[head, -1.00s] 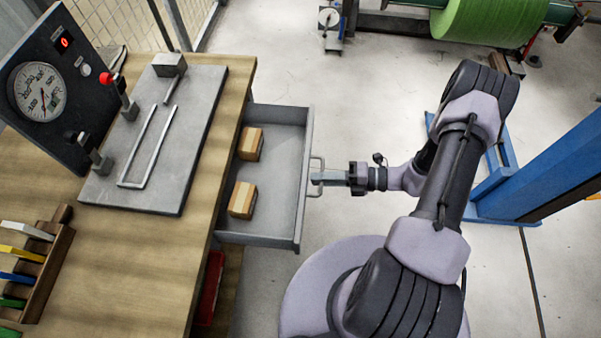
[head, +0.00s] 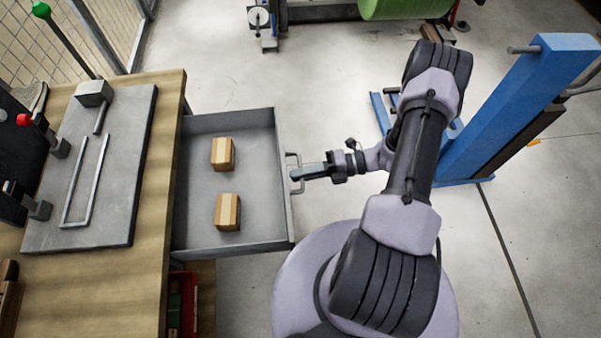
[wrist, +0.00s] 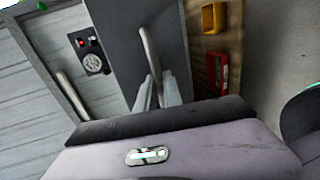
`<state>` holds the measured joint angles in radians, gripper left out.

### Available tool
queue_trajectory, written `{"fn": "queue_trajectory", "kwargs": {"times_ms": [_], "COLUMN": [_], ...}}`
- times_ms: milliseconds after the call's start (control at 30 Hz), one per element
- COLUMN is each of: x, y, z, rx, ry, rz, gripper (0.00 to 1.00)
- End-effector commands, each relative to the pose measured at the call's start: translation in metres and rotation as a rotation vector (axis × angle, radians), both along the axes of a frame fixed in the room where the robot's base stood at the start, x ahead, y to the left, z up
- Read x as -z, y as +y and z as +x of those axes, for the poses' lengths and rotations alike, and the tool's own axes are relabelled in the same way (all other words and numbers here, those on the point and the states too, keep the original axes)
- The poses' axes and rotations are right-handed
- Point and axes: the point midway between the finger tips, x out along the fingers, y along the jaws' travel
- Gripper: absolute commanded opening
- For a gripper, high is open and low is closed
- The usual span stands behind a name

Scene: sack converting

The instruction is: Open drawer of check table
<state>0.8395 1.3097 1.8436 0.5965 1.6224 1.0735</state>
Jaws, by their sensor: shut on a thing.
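The check table (head: 155,130) has a wooden top and stands at the left in the head view. Its grey drawer (head: 258,150) is pulled well out to the right, with two wood-and-tan blocks (head: 222,154) (head: 228,212) lying inside. My gripper (head: 304,174) is shut on the drawer's bar handle (head: 291,172) at the drawer's outer front. In the wrist view the gripper fingers (wrist: 158,92) close around the handle (wrist: 150,50). The exact finger contact is small and partly hidden.
A grey plate with clamps (head: 95,190) is on the tabletop. A red bin (head: 184,300) sits below the table. A blue post (head: 520,110) stands at the right, and a green roll (head: 405,8) is at the back. Bare floor lies beyond the drawer.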

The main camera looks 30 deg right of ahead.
Motion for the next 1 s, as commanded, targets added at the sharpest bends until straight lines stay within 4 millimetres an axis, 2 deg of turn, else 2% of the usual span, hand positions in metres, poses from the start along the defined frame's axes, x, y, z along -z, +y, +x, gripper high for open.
{"fn": "queue_trajectory", "kwargs": {"times_ms": [33,67,133,167,667,833,1000], "x": [0.0,0.0,0.0,0.0,-0.001,-0.01,-0.021], "y": [0.0,0.0,0.0,0.0,-0.004,-0.033,-0.082], "z": [0.0,0.0,0.0,0.0,-0.001,-0.011,-0.029], "rx": [0.0,0.0,0.0,0.0,0.002,0.006,0.007], "ry": [0.0,0.0,0.0,0.0,-0.001,-0.002,-0.002], "rz": [0.0,0.0,0.0,0.0,0.0,-0.002,-0.003], "gripper": [0.0,0.17,0.3,0.32,0.32,0.32,0.32]}}
